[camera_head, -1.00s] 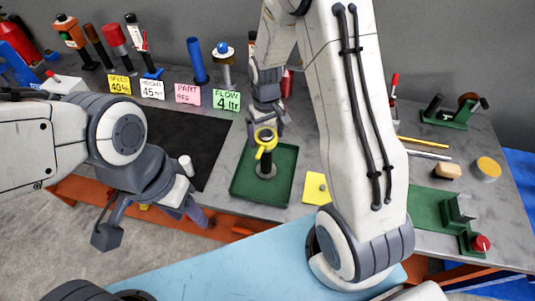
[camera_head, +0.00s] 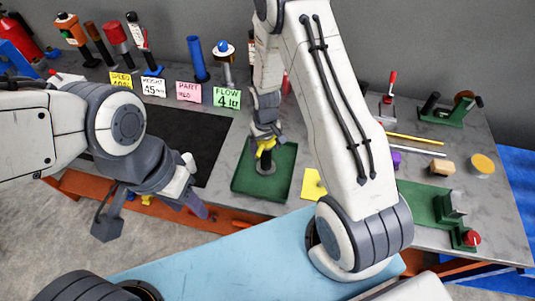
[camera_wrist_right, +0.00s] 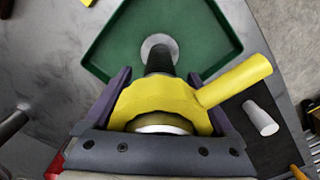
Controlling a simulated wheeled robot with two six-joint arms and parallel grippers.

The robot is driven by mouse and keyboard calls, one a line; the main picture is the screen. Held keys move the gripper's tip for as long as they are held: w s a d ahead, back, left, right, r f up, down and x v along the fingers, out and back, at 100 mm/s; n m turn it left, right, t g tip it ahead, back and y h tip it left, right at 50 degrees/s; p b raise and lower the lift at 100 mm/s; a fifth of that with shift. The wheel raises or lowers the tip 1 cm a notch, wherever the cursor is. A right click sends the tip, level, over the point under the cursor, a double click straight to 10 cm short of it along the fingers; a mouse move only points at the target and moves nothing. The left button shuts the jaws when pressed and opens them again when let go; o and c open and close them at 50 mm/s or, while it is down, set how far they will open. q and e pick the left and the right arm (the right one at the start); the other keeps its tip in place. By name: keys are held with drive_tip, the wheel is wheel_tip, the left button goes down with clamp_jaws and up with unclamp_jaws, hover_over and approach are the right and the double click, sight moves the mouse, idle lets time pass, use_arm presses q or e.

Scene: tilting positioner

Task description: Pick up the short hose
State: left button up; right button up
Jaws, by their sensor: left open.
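A short white tube (camera_head: 189,160) is at the right part of the black mat, partly hidden by my left wrist; it also shows in the right wrist view (camera_wrist_right: 261,118). It may be the short hose, but I cannot be sure. My left gripper (camera_head: 152,218) is open and empty, its fingers wide apart at the table's front edge. My right gripper (camera_head: 265,140) is over the green tray. Its fingers lie on both sides of a yellow ring-shaped part with a side stub (camera_wrist_right: 165,103) at the dark post's top. I cannot tell whether they grip it.
The green tray (camera_head: 245,190) stands below my right gripper. A black mat (camera_head: 205,135) lies to its left. Signs (camera_head: 227,97), a blue cylinder (camera_head: 197,58) and several tools stand along the back. A yellow square (camera_head: 313,184) lies right of the tray.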

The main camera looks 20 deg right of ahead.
clamp_jaws()
drive_tip(key=shift+r, duration=0.15)
